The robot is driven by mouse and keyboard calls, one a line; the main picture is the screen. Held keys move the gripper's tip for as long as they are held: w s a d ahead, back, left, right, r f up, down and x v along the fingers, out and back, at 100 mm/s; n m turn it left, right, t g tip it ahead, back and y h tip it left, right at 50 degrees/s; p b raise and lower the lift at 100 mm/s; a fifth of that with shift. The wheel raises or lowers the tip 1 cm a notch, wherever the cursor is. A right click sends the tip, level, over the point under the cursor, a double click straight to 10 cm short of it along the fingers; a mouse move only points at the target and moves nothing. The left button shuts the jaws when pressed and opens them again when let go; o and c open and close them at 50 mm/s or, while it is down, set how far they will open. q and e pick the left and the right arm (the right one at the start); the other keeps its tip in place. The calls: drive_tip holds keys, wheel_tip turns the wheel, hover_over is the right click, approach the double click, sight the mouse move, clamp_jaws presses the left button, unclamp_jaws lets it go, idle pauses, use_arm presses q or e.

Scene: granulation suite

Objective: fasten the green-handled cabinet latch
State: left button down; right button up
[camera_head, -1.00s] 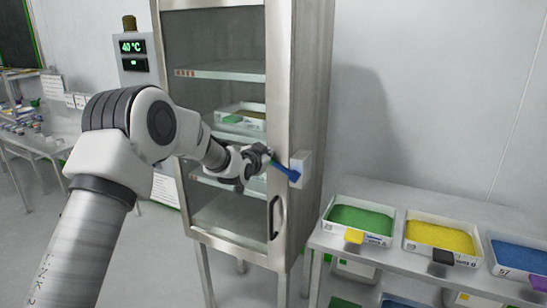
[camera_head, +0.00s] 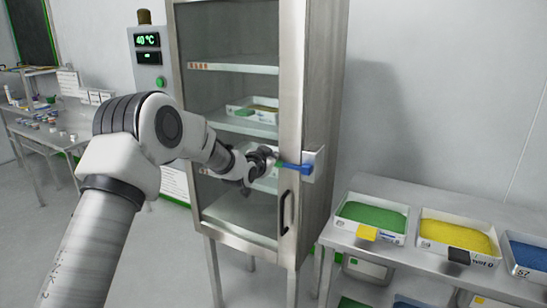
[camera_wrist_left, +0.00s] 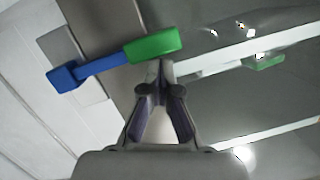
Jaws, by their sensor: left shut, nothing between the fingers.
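The cabinet latch has a blue arm (camera_head: 303,168) and a green handle (camera_head: 284,164). It sits on a plate at the right edge of the steel cabinet's front and lies nearly level, its green end reaching left over the door frame. In the left wrist view, the green handle (camera_wrist_left: 153,47) is at top centre, with the blue arm (camera_wrist_left: 100,66) running left to its pivot (camera_wrist_left: 62,78). My left gripper (camera_head: 270,158) is shut and empty, its fingertips (camera_wrist_left: 160,72) right at the handle's lower edge. I cannot tell whether they touch. My right gripper is out of view.
The glass cabinet door (camera_head: 235,100) looks closed, with a dark pull handle (camera_head: 286,212) below the latch. A shelf table (camera_head: 340,232) at right holds trays of green (camera_head: 372,217), yellow (camera_head: 455,236) and blue granules. A control box (camera_head: 148,58) stands left of the cabinet.

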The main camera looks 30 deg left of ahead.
use_arm(q)
drive_tip(key=shift+f, duration=0.35)
wheel_tip(320, 180, up, 5)
drive_tip(key=p, duration=0.3)
drive_tip(key=shift+w+r+p, duration=0.1)
drive_tip(key=shift+r+p, duration=0.1)
drive_tip(key=shift+p, duration=0.1)
drive_tip(key=b+v, duration=0.3)
drive_tip(key=v, duration=0.7)
drive_tip(key=shift+a+f, duration=0.25)
drive_tip(key=shift+a, duration=0.1)
